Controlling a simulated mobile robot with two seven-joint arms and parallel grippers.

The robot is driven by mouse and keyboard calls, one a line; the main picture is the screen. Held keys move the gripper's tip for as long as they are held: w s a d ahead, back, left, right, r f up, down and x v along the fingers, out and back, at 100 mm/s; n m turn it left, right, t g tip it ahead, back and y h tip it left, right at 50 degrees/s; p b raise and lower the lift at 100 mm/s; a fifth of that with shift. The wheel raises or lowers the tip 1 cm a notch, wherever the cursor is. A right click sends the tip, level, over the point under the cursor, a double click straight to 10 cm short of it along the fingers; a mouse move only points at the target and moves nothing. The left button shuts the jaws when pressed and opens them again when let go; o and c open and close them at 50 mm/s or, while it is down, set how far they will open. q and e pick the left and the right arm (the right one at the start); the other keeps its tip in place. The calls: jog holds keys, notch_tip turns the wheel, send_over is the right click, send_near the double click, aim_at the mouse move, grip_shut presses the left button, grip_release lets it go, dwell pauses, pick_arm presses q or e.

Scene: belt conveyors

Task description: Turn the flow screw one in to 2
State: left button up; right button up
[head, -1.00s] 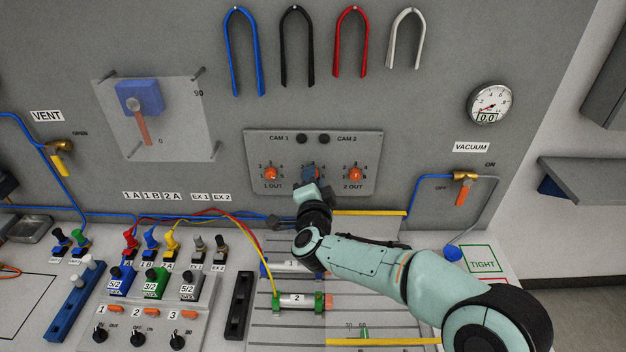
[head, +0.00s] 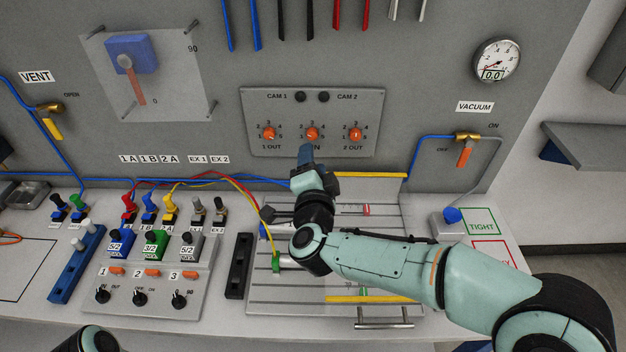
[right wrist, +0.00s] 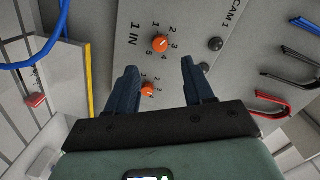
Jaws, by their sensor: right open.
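The 1 IN flow screw (head: 312,134) is the middle orange knob on the grey panel (head: 370,108). Its label is partly covered by my right gripper (head: 305,152). In the right wrist view the knob (right wrist: 160,44) shows beside "1 IN", with digits 1 to 5 around it; I cannot tell which digit it points at. My right gripper (right wrist: 160,75) is open and empty, apart from the knob, and in the head view it appears just below it. The 2 OUT knob (right wrist: 148,90) appears between the fingers in the wrist view. My left gripper is out of view.
The 1 OUT knob (head: 268,134) and 2 OUT knob (head: 355,134) flank the middle one closely. Two black CAM knobs (head: 298,97) sit above. Blue, red and yellow tubes and a slotted plate (head: 340,275) lie below. A vacuum gauge (head: 497,60) is at the right.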

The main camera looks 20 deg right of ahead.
jog(key=v, duration=0.5)
dwell(0.4)
